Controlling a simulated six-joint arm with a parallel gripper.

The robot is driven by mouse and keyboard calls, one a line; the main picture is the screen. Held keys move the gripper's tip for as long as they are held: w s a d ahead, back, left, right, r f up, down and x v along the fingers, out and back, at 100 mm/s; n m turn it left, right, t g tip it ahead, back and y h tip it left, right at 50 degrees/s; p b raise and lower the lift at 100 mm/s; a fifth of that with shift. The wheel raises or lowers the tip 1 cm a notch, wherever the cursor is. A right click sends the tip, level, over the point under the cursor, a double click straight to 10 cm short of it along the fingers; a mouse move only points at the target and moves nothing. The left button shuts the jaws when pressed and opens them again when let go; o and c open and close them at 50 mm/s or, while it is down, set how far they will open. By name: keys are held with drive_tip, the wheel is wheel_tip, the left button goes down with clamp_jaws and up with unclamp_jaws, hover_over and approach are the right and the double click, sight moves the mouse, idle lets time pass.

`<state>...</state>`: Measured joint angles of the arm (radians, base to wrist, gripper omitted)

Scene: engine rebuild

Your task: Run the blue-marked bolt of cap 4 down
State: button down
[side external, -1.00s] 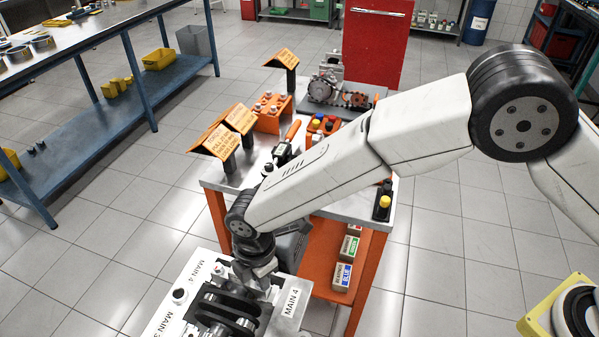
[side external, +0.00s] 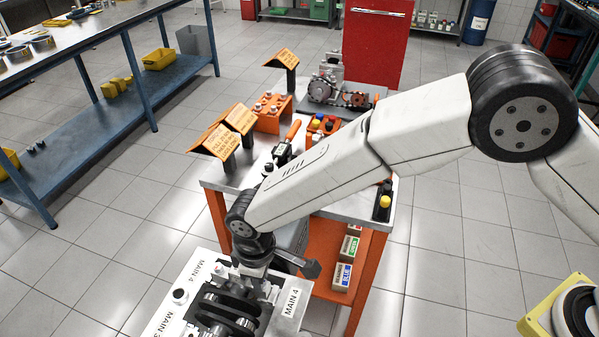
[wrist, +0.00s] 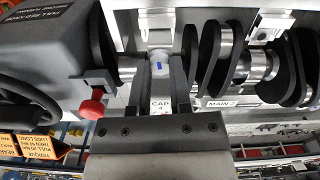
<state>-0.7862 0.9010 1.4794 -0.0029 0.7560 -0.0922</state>
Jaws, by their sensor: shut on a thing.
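The blue-marked bolt (wrist: 161,63) shows in the wrist view as a pale head with a blue mark, upright between my fingers. The CAP 4 label (wrist: 160,105) is just below it in that view. My gripper (wrist: 161,82) is shut on the bolt, one finger on each side. In the side view my gripper (side external: 262,286) points down at the engine block (side external: 164,318) near a MAIN 4 label (side external: 292,302). The bolt is hidden there by my wrist. How far the bolt is seated cannot be told.
The dark crankshaft (side external: 222,312) lies beside my gripper; its webs (wrist: 210,55) stand close on the right in the wrist view. A grey housing with a red knob (wrist: 92,108) is at left. An orange cart (side external: 340,253) with tools and parts stands behind the block.

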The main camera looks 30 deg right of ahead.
drive_tip(key=m, duration=0.4)
drive_tip(key=shift+r+m, duration=0.15)
drive_tip(key=shift+m, duration=0.15)
drive_tip(key=m, duration=0.5)
drive_tip(key=shift+w, duration=0.1)
drive_tip(key=m, duration=0.5)
drive_tip(key=shift+r, duration=0.1)
drive_tip(key=m, duration=0.4)
drive_tip(key=shift+m, duration=0.3)
drive_tip(key=c, duration=0.8)
unclamp_jaws()
